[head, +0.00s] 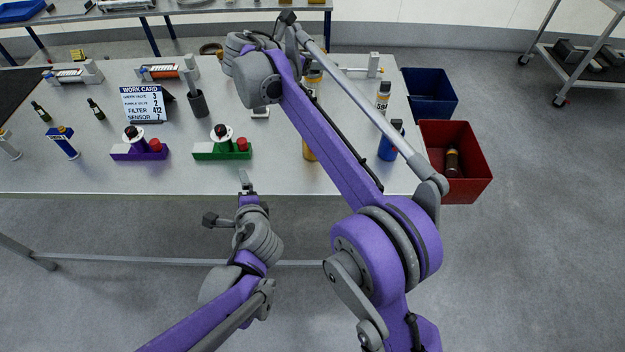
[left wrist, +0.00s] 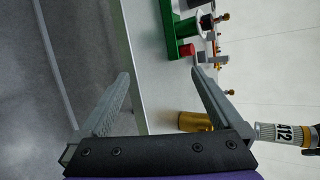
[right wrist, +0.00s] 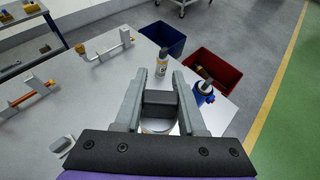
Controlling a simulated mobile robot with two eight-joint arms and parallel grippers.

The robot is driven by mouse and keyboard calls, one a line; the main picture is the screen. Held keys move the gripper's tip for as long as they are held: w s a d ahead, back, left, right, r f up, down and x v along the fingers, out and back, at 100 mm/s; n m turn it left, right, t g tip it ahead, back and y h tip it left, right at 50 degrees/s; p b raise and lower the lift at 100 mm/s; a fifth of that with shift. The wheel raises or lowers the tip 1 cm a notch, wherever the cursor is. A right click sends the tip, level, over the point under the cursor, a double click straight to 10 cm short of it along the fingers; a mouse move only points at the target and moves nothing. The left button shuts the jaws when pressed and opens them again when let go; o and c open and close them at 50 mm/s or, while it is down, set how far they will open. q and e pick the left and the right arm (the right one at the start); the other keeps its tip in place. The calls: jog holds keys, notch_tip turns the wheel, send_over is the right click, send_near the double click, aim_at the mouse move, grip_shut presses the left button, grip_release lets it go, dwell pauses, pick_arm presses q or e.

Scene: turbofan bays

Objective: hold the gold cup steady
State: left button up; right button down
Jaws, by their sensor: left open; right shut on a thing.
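The gold cup (head: 308,150) stands near the table's front edge, partly hidden by my right arm. It also shows in the left wrist view (left wrist: 194,121), behind and beside one finger. My left gripper (head: 246,182) is open and empty, left of the cup at the table's front edge; its fingers are spread in its own view (left wrist: 162,76). My right gripper (right wrist: 160,82) is shut on the dark top of a filter marked 412 (left wrist: 284,132), held higher than the cup. In the head view, my right arm hides that gripper and most of the filter (head: 314,76).
A green valve block (head: 222,150) and a purple one (head: 139,150) stand left of the cup. A blue bottle (head: 388,148) and a 594 bottle (head: 383,95) stand to the right. Red (head: 473,180) and blue (head: 430,105) bins are beyond the right edge.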

aim_at(321, 77)
pick_arm(q)
jog(key=w+d+f+m+t+h, duration=0.1)
jog(key=w+d+m+t+h, duration=0.15)
jog(key=d+m, duration=0.65)
jog(key=w+d+f+m+t+h, duration=0.1)
jog(key=w+d+m+t+h, duration=0.2)
jog(key=d+m, duration=0.6)
jog(key=shift+m+t+y, duration=0.45)
jog(key=shift+m+t, duration=0.1)
jog(key=shift+m, duration=0.05)
jog(key=w, duration=0.7)
jog(key=w+a, duration=0.1)
jog(key=w, duration=0.3)
jog(key=shift+w+a+r, duration=0.1)
jog(key=shift+w, duration=0.05)
grip_shut()
pick_arm(e)
jog(key=shift+t+h, duration=0.3)
jog(key=shift+t, duration=0.1)
jog(key=shift+s+a+f, duration=0.1)
jog(key=shift+s+f, duration=0.05)
jog(key=shift+f, duration=1.85)
